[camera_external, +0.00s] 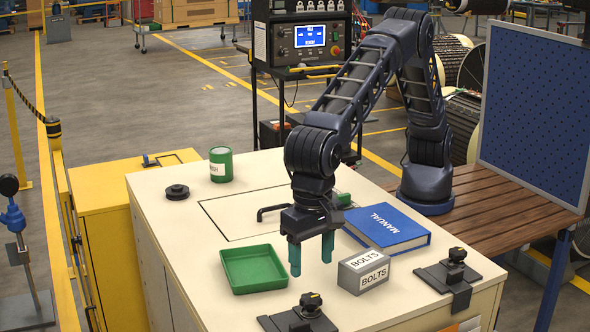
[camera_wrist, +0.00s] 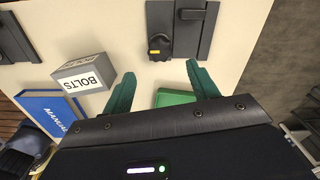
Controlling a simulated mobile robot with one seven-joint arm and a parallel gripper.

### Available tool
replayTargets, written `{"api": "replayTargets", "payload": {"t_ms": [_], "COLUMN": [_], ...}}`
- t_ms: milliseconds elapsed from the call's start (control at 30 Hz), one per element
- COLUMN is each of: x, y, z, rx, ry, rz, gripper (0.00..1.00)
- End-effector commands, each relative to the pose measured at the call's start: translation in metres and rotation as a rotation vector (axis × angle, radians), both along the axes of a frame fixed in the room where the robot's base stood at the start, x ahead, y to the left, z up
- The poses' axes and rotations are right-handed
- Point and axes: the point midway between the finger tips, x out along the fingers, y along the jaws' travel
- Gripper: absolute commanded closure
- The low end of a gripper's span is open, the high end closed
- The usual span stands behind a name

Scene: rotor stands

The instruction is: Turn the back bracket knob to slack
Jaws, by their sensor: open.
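Two dark brackets with black knobs sit on the cream bench top; no label shows which is the back one. One bracket (camera_external: 275,323) is at the near edge with its knob (camera_external: 311,299); the other bracket (camera_external: 434,275) is at the right edge with its knob (camera_external: 457,255). In the wrist view, the near-edge bracket (camera_wrist: 183,45) shows its knob (camera_wrist: 160,42) with a yellow mark, ahead of my fingertips. The right-edge bracket (camera_wrist: 14,38) is partly cut off at left. My gripper (camera_external: 311,266) is open, empty, pointing down, apart from both knobs.
A green tray (camera_external: 254,285) lies left of my gripper. A grey BOLTS box (camera_external: 363,277) and a blue MANUAL (camera_external: 388,240) lie to its right. A green can (camera_external: 221,150) and a black disc (camera_external: 177,192) stand farther back. A blue perforated panel (camera_external: 533,110) rises at right.

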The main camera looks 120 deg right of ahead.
Motion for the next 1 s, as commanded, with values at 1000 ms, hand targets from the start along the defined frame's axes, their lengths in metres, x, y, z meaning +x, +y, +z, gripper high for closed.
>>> {"api": "replayTargets", "payload": {"t_ms": [1000], "x": [0.000], "y": [-0.001], "z": [-0.080], "rx": [0.000], "ry": [0.000], "rz": [0.001], "gripper": [0.61]}}
